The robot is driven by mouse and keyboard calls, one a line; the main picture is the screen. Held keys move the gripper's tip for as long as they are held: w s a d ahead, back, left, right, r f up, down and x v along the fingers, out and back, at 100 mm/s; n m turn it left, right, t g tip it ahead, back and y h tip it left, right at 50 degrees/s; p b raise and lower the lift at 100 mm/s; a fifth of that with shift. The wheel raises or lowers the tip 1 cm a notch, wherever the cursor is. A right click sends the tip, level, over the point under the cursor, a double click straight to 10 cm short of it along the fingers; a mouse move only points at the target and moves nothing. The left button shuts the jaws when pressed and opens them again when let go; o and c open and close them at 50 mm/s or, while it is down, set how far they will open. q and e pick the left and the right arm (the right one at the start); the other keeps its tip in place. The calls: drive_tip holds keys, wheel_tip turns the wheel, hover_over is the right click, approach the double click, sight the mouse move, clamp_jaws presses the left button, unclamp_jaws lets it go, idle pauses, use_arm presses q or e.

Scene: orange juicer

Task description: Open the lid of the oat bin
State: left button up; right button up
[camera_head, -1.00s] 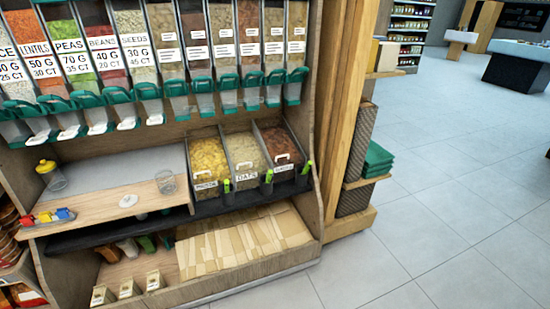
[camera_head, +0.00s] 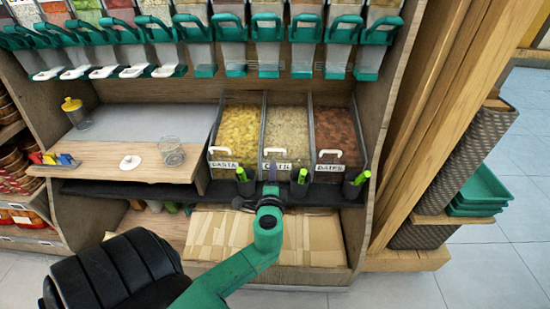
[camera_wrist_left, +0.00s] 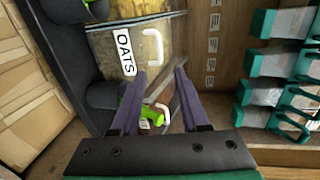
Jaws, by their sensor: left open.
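The oat bin (camera_head: 287,128) is the middle of three clear-topped bins, with an OATS label and a white handle (camera_head: 273,152) at its front. Its lid looks shut. In the left wrist view the OATS label (camera_wrist_left: 124,52) and white handle (camera_wrist_left: 152,46) show sideways, just beyond my fingertips. My left gripper (camera_wrist_left: 159,70) is open, its two purple fingers apart with nothing gripped. In the head view the left gripper (camera_head: 271,172) is just in front of the oat bin's front edge, partly hidden by its own wrist. Contact with the handle cannot be told.
The pasta bin (camera_head: 236,128) is left and the dates bin (camera_head: 336,135) right of the oat bin. Green scoops in dark holders (camera_head: 300,184) line the front edge. Dispensers (camera_head: 268,52) hang above. A glass jar (camera_head: 171,152) stands on the wooden counter at left.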

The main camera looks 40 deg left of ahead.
sight(275, 154)
use_arm(q)
drive_tip(key=x, duration=0.6)
drive_tip(key=b+x, duration=0.1)
drive_tip(key=x, duration=0.5)
drive_tip(key=shift+w+a+f, duration=0.1)
drive_tip(key=shift+w+f, duration=0.15)
drive_tip(key=shift+f, duration=0.05)
drive_tip(key=shift+w+a, duration=0.3)
drive_tip(key=shift+w, duration=0.1)
use_arm(e)
drive_tip(key=shift+w+f, duration=0.45)
drive_tip(key=shift+w, duration=0.35)
use_arm(q)
clamp_jaws()
drive_tip(key=shift+f, duration=0.1)
use_arm(e)
drive_tip(key=shift+a, duration=0.1)
